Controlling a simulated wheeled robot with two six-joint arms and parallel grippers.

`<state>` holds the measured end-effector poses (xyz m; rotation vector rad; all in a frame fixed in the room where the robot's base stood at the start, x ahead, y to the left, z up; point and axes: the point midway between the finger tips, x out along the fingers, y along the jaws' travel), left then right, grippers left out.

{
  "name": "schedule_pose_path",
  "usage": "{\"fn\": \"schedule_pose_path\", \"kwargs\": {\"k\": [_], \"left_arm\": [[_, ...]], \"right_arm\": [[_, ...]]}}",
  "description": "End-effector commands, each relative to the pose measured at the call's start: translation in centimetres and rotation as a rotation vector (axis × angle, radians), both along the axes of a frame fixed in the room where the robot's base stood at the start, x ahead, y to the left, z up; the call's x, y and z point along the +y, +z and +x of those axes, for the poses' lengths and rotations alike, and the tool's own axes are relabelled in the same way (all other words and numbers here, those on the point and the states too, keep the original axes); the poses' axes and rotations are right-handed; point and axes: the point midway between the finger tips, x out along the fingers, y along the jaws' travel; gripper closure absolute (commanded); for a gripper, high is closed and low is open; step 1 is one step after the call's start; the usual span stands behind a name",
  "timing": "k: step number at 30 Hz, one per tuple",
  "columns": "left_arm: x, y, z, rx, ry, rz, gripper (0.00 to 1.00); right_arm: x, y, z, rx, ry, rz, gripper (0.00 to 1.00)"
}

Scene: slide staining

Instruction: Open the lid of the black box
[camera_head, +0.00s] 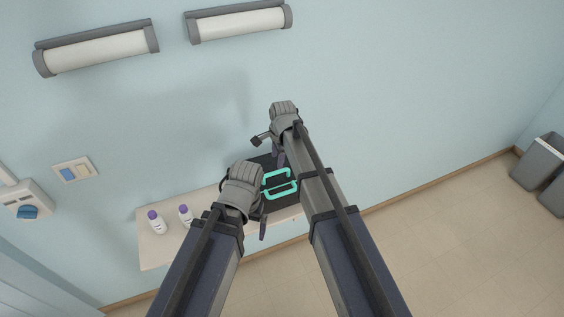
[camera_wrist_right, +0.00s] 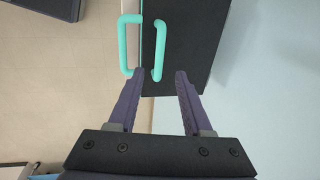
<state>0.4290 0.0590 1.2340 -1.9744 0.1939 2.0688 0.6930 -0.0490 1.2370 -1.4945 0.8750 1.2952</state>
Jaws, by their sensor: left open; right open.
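The black box (camera_head: 281,204) sits on the pale shelf against the wall, partly hidden by my arms. Two teal handles (camera_head: 276,178) show on it, side by side. In the right wrist view the black box (camera_wrist_right: 195,45) is ahead of the jaws, with one teal handle (camera_wrist_right: 157,50) over its dark face and the other (camera_wrist_right: 128,45) at its left edge. In the head view my right gripper (camera_head: 268,151) is above the box's far side. My left gripper (camera_head: 257,214) is open beside the box's near left side, mostly hidden by its own wrist.
Two white bottles with purple caps, one (camera_head: 157,223) left of the other (camera_head: 186,217), stand on the shelf (camera_head: 160,252) left of the box. The blue wall rises behind. Open floor lies to the right, with grey bins (camera_head: 540,170) at the far right.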

Motion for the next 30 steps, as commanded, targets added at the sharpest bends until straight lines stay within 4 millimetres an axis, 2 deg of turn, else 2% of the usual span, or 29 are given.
{"fn": "schedule_pose_path", "kwargs": {"k": [8,24,30], "left_arm": [[0.0,-1.2,0.0,0.000,-0.005,0.001,0.00],[0.1,-7.4,0.1,0.000,-0.032,0.001,0.00],[0.0,-7.8,0.1,0.000,-0.031,0.001,0.00]], "right_arm": [[0.1,-1.3,0.1,0.001,0.002,-0.001,0.50],[0.4,-7.4,1.3,0.001,0.003,-0.001,0.50],[0.5,-7.8,1.4,0.001,0.003,-0.001,0.50]]}}
